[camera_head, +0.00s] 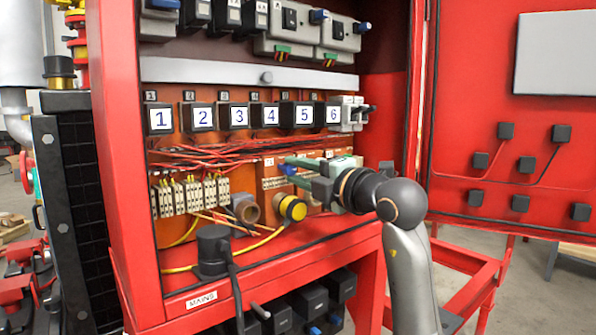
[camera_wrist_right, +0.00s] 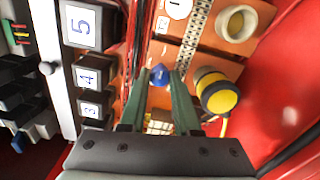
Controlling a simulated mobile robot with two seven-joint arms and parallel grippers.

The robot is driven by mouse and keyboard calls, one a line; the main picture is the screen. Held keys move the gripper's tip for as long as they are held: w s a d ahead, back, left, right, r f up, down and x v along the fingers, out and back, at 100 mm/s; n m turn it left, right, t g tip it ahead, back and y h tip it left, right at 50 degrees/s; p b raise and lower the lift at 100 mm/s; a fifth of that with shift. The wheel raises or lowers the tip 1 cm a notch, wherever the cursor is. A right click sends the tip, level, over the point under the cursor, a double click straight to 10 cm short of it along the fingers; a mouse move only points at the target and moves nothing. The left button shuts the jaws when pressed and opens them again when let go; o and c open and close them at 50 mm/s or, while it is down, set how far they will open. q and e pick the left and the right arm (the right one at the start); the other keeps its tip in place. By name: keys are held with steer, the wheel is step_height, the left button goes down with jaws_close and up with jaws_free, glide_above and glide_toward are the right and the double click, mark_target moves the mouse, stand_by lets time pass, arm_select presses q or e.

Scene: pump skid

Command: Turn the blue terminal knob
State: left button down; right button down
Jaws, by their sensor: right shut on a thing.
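The blue terminal knob (camera_wrist_right: 159,75) sits between the green fingertips of my right gripper (camera_wrist_right: 163,80) in the right wrist view. In the head view the knob (camera_head: 290,169) shows as a small blue piece at the fingertips of my right gripper (camera_head: 288,165). The gripper is shut on the knob, inside the red cabinet, in front of the orange back panel. The fingers hide part of the knob and the terminals behind it. My left gripper is in neither view.
Numbered black relays (camera_head: 235,116) line the panel above. A yellow-capped connector (camera_head: 292,209) is close below the gripper. Red wires (camera_head: 215,152) and terminal blocks (camera_head: 188,195) lie left. A black plug (camera_head: 212,250) stands on the cabinet floor. The open red door (camera_head: 510,120) is at right.

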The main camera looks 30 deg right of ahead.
stand_by(0.3)
steer(key=c, duration=0.6)
jaws_free()
steer(key=shift+s, duration=0.15)
steer(key=s, duration=0.8)
steer(key=s+d+b, duration=0.1)
steer(key=s, duration=0.3)
steer(key=shift+s+f, duration=0.1)
steer(key=shift+f, duration=0.1)
